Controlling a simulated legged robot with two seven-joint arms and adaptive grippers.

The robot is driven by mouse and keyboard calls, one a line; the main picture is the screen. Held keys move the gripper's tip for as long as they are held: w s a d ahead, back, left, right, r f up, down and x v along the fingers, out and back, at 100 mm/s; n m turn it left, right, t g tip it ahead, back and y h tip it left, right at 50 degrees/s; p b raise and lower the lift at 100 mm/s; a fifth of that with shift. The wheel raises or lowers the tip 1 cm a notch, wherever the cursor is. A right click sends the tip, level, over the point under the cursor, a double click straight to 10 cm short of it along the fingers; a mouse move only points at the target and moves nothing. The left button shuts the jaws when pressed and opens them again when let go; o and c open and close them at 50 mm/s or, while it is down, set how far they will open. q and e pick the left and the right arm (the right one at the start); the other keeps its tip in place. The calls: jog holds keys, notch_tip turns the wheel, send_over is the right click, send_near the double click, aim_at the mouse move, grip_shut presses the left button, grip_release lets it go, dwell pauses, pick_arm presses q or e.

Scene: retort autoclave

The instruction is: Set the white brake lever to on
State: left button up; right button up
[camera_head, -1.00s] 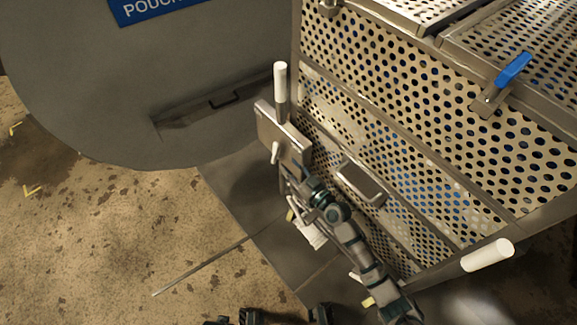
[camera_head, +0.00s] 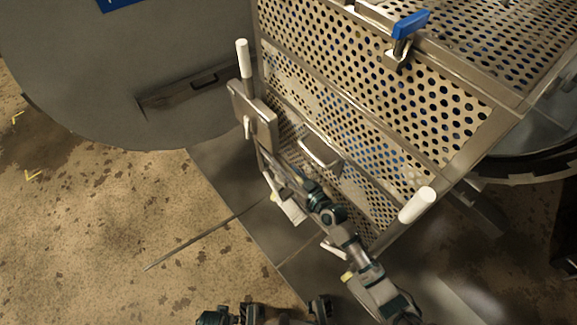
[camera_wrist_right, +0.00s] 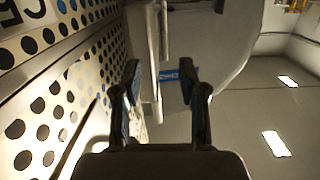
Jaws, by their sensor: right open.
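The plate (camera_head: 255,112) at the left corner of the perforated cart carries a small white lever (camera_head: 248,128) that hangs roughly upright on its front face; this looks like the brake lever. Any on or off marking is too small to read. My right gripper (camera_head: 272,168) is just below the plate and lever, beside the cart's front, apart from the lever as far as I can tell. In the right wrist view the right gripper (camera_wrist_right: 160,75) is open, with a grey upright bar (camera_wrist_right: 163,35) and a thin pale rod beyond its fingers. Its fingertips are hard to make out in the head view.
White push grips stand at the left (camera_head: 242,60) and right (camera_head: 418,205) of the cart (camera_head: 380,95). A metal loop handle (camera_head: 320,155) sits close to my right arm. A blue latch (camera_head: 410,24) is on top. The round grey door (camera_head: 110,80) is behind; floor at left is clear.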

pick_arm(q)
jog(key=shift+w+a+r+p, duration=0.1)
jog(key=shift+w+r+p, duration=0.25)
jog(key=shift+r+p, duration=0.4)
jog(key=shift+w+a+r+p, duration=0.1)
jog(key=shift+w+r+p, duration=0.2)
jog(key=shift+r+p, duration=0.4)
pick_arm(e)
jog(key=s+d+f+m+g+h, duration=0.1)
jog(key=s+d+f+g+h, duration=0.1)
jog(key=s+f, duration=0.4)
jog(key=shift+f+g+h, duration=0.3)
jog(key=shift+f, duration=1.5)
